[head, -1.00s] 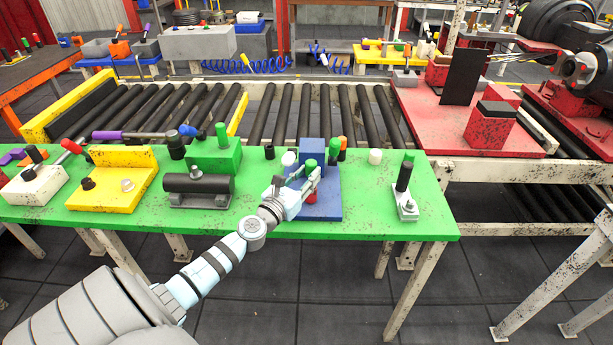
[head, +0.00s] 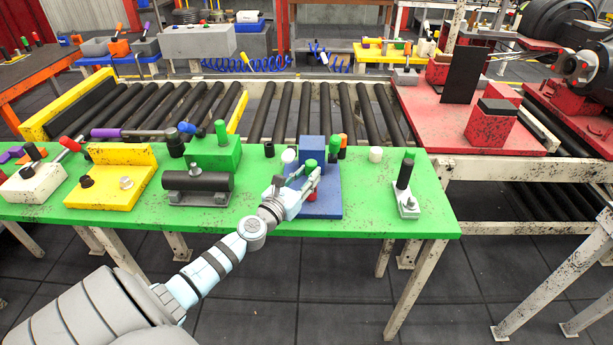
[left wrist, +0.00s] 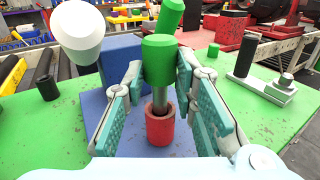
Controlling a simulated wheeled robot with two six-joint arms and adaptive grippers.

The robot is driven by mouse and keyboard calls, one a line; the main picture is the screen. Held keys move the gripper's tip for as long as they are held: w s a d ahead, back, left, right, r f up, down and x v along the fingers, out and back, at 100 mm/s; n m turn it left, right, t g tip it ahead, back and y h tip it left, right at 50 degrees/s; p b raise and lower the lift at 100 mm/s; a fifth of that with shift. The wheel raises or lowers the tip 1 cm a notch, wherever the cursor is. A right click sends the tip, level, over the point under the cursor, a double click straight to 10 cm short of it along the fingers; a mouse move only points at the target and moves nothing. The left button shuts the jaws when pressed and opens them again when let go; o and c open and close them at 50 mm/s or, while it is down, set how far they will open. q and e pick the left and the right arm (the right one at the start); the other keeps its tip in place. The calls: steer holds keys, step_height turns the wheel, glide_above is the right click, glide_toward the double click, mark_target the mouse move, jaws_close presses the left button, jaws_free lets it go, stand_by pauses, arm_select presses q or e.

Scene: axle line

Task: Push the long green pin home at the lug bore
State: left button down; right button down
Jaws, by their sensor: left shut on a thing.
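The green-headed pin (left wrist: 158,60) stands upright between the teal finger pads of my left gripper (left wrist: 162,88). Its bare steel shank (left wrist: 168,95) shows below the head and runs down into the red sleeve (left wrist: 160,132) on the blue base. The head stands clear above the sleeve. My left gripper is shut on this pin. In the head view the pin's green head (head: 309,166) is in front of the blue block (head: 312,147), with my left gripper (head: 307,178) at it. The depth of the shank inside the sleeve is hidden. My right gripper is not in view.
Another green cylinder (left wrist: 169,16) is just behind the pin. A white knob (left wrist: 80,28) is at the left. A black post on a metal plate (head: 407,188) stands to the right. The green table (head: 370,225) is clear near its front edge.

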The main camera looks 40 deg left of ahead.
arm_select(q)
steer(key=shift+f+b, duration=1.35)
steer(key=shift+f, duration=0.05)
steer(key=c, duration=1.2)
jaws_free()
steer(key=s, duration=0.4)
steer(key=s+d, duration=0.1)
steer(key=s, duration=0.7)
steer(key=shift+d, duration=0.3)
